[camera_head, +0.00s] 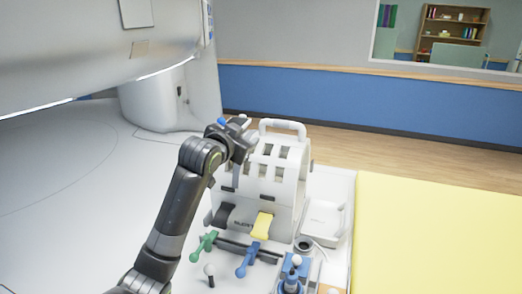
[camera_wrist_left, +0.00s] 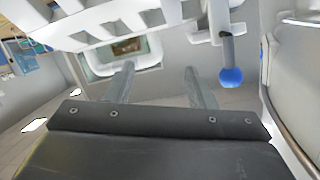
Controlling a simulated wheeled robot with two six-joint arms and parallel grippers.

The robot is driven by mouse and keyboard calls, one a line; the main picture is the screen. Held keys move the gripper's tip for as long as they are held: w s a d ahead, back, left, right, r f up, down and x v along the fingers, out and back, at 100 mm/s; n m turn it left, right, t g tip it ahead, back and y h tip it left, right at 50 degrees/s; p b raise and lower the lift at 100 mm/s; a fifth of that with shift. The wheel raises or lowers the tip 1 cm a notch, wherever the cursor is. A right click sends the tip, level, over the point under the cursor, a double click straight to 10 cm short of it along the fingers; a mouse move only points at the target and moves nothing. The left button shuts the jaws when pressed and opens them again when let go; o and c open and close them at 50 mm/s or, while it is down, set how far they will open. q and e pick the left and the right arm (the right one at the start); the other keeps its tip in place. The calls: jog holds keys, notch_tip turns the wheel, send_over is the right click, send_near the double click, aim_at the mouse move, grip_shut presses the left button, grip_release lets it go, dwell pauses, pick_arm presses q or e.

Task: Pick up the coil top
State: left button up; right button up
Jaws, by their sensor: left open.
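The coil top (camera_head: 270,175) is a white, slotted, arched shell with a loop handle (camera_head: 283,126) on its upper edge. It stands upright on the white table. My left gripper (camera_head: 244,133) is at its upper left, just left of the handle. In the left wrist view, the two fingers (camera_wrist_left: 160,85) are apart with nothing between their tips. The white slotted coil top (camera_wrist_left: 135,20) fills the upper part of that view, with a looped white frame beyond the fingers. I cannot tell whether the fingers touch it. My right gripper is not in view.
A black pad (camera_head: 224,215), a yellow pad (camera_head: 262,226), and green (camera_head: 204,246) and blue (camera_head: 247,260) levers are at the coil's front. A white tray (camera_head: 323,220) lies right of it. A blue ball (camera_wrist_left: 230,77) is right of my fingers. A yellow surface (camera_head: 435,235) is clear.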

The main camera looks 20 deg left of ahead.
aim_at(261, 128)
pick_arm(q)
jog(key=p+x, duration=0.1)
jog(key=x, duration=0.2)
jog(key=shift+w, duration=0.25)
jog(key=shift+w+d+f, duration=0.1)
jog(key=shift+w+f, duration=0.05)
jog(key=shift+w, duration=0.8)
jog(key=shift+w+d+p, duration=0.15)
jog(key=shift+w+p, duration=0.1)
jog(key=shift+p, duration=0.2)
jog(key=x, duration=0.1)
jog(key=p+x, duration=0.1)
jog(key=x, duration=0.1)
jog(key=shift+s+d, duration=0.1)
jog(key=shift+d, duration=0.25)
jog(key=shift+w+f+p, duration=0.2)
jog(key=shift+w+p, duration=0.2)
jog(key=shift+w, duration=0.25)
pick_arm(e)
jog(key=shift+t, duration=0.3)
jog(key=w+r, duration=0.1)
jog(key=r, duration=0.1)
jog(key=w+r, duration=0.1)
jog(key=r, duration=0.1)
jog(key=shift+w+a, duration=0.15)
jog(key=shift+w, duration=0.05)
